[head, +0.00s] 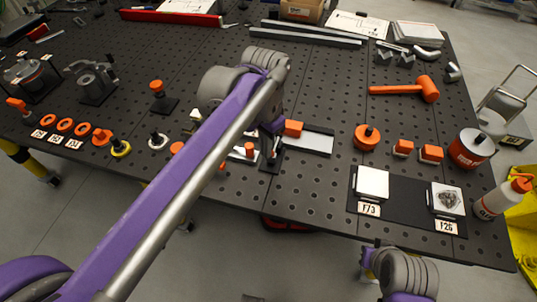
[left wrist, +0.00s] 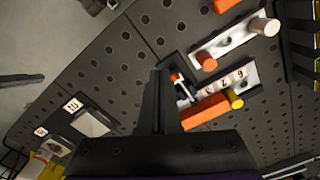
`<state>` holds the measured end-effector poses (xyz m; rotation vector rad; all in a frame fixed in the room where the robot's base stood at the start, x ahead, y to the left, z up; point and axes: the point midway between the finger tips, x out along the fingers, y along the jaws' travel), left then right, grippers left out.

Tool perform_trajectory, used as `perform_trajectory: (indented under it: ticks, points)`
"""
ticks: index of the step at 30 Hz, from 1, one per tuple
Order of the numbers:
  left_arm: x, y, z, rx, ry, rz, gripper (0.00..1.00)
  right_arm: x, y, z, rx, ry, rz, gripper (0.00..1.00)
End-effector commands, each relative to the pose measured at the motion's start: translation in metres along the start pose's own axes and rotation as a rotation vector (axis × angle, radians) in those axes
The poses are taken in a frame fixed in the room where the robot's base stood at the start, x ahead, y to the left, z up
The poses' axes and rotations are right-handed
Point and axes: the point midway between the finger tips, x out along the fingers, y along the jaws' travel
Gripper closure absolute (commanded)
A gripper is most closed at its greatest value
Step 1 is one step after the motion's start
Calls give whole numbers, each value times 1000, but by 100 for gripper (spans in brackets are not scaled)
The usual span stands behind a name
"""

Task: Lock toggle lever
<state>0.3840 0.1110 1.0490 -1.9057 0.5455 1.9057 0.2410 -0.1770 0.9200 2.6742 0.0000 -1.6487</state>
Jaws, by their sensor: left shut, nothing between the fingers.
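The toggle fixture (head: 271,158) is a small dark block near the table's front edge, partly hidden by my left arm and gripper in the head view. In the left wrist view, a small silver lever with a red tip (left wrist: 181,88) shows at the fixture, just right of my fingertips. My left gripper (head: 274,134) is shut and empty, and its dark fingers (left wrist: 160,82) point down at the fixture. I cannot tell whether the fingers touch the lever. An orange block (head: 293,128) and a light plate (head: 309,142) lie beside it.
An orange mallet (head: 410,89), an orange knob (head: 367,137) and a black mat (head: 402,198) with labelled squares lie to the right. Orange rings (head: 66,125) and black fixtures (head: 92,78) stand at the left.

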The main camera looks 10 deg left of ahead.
Motion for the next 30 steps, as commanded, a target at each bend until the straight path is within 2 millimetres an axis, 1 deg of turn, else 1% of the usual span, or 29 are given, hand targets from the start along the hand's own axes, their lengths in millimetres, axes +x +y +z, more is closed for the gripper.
perform_trajectory:
  ticks: [8, 24, 30]
  points:
    - [3, 0, 0, 0, 0, 0, 100, 2, 0, 1, 0, -1, 0, 100]
    - [24, 0, 0, 0, -1, 0, 100, 13, 0, 11, 0, -8, 0, 100]
    - [28, 0, 0, 0, 0, 0, 100, 15, 0, 13, 0, -10, 0, 100]
